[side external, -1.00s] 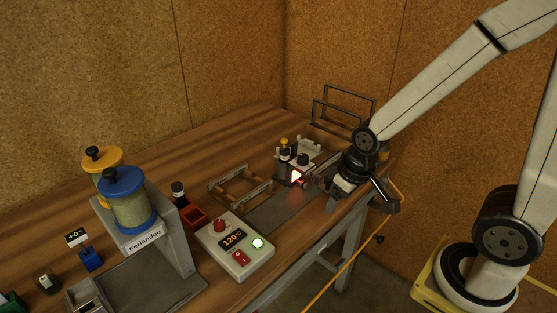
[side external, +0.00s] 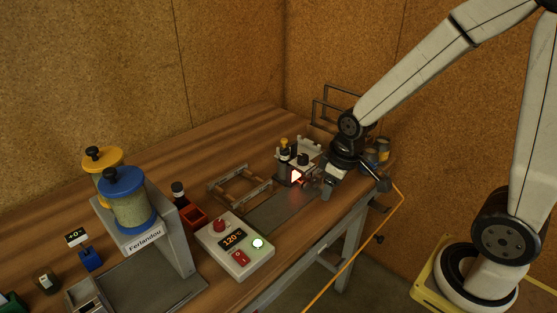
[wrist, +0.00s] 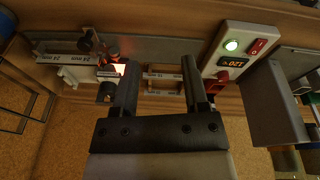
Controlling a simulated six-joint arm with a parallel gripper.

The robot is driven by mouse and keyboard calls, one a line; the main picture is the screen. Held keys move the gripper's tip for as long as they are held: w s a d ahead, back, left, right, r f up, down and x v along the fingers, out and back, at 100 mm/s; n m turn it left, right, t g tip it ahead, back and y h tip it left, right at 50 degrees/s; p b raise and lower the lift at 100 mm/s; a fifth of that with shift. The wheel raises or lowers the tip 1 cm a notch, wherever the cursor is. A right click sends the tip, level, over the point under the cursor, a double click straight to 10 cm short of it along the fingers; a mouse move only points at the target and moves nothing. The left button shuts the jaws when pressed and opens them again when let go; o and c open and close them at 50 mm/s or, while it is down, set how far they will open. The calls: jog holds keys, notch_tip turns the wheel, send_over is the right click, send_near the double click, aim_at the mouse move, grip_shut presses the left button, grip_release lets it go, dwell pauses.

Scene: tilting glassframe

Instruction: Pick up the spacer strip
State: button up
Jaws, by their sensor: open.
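I cannot tell for sure which piece is the spacer strip. In the wrist view a pale strip with small "mm" labels (wrist: 62,60) lies at the left. A wooden frame with labelled bars (wrist: 163,92) shows between and beyond my fingers; it also shows in the side view (side external: 240,188). My gripper (wrist: 158,62) is open, with nothing between its fingers. In the side view my gripper (side external: 328,190) is above the table's front edge, right of the small fixture with the red-glowing part (side external: 297,175).
A control box (side external: 235,245) reading 120 stands left of the grey plate (side external: 282,210). A hopper stand (side external: 145,240) with blue and yellow lids is further left. Wire racks (side external: 340,105) and some jars (side external: 378,152) are at the back right. An orange cable (side external: 370,235) hangs in front.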

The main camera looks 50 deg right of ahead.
jog(key=w+d+f+n, duration=0.1)
jog(key=w+d+n, duration=0.4)
jog(key=d, duration=0.1)
jog(key=w+d+f+n+g, duration=0.1)
jog(key=w+d+n, duration=0.4)
jog(key=d, duration=0.2)
jog(key=w+d+f+n+g, duration=0.1)
jog(key=w+d+n, duration=0.4)
jog(key=d, duration=0.2)
jog(key=shift+w+d+f+n, duration=0.15)
jog(key=shift+d+n, duration=0.25)
jog(key=shift+f, duration=3.9)
grip_shut()
